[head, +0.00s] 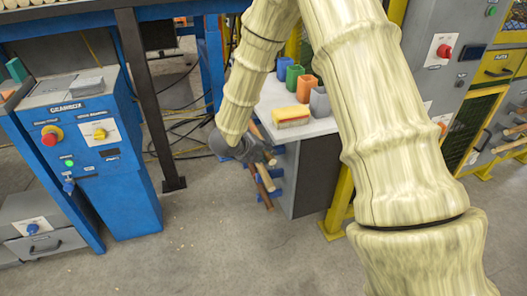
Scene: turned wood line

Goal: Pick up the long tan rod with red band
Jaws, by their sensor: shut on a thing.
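My gripper (249,152) is a dark grey shape at the end of my pale arm, at the side of a grey cabinet. It is shut on a rod, though the arm and its own body hide most of the grip. Several rods stick out around it. A long tan rod (264,177) slants down just below and right of the gripper. A red band cannot be made out on it at this size. A darker brown rod (265,200) shows lower down. Whether the held rod is clear of its support cannot be told.
The grey cabinet (308,180) carries a yellow-and-red block (292,116) and several coloured cups, including an orange one (307,89). A blue gearbox stand (130,190) is at left. Cables lie on the floor behind. More rods (510,146) show at far right. The front floor is clear.

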